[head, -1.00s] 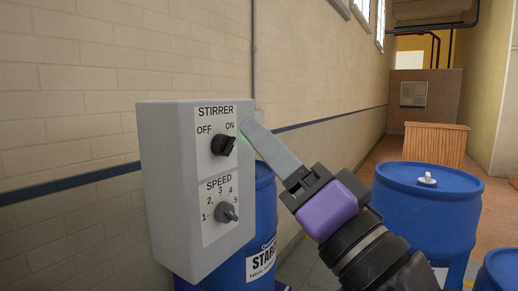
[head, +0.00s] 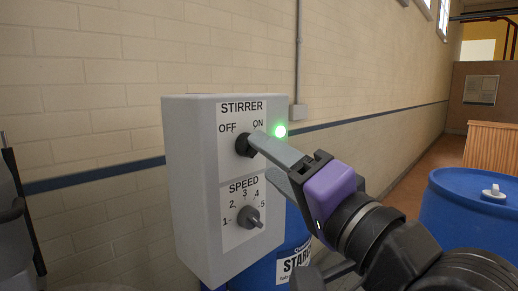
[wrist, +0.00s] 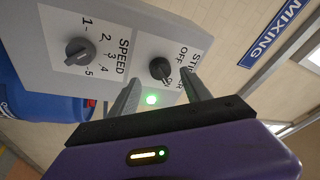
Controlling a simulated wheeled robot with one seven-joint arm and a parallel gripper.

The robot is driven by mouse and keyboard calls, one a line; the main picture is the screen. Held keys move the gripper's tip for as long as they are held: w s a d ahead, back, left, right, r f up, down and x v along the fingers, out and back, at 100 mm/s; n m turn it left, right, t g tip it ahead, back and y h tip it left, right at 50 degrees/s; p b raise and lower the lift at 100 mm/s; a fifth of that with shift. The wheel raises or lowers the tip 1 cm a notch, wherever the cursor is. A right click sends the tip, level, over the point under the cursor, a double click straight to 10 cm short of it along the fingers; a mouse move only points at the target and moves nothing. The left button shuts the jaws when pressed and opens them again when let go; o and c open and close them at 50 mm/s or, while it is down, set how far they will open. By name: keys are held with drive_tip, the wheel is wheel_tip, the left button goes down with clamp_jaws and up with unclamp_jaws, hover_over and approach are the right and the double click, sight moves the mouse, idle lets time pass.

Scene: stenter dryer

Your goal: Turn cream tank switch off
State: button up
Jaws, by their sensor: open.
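A pale grey control box (head: 190,185) carries a black STIRRER knob (head: 243,146) between OFF and ON labels. In the wrist view the knob (wrist: 160,70) points toward ON. A green lamp (head: 280,131) glows at the right of the ON label, and it also shows in the wrist view (wrist: 151,99). My gripper (head: 263,158) is open in front of the box. In the head view its upper finger overlaps the right part of the knob. In the wrist view the fingertips (wrist: 158,82) lie on either side below the knob; contact cannot be told.
A grey SPEED dial (head: 249,217) sits under the stirrer knob. A blue barrel labelled STARCH (head: 290,262) stands behind the box and another blue barrel (head: 470,205) stands at the right. A brick wall (head: 100,80) runs behind. Dark equipment (head: 18,220) stands at the left edge.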

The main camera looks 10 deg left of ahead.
sight(256, 152)
drive_tip(key=shift+x, duration=1.85)
clamp_jaws()
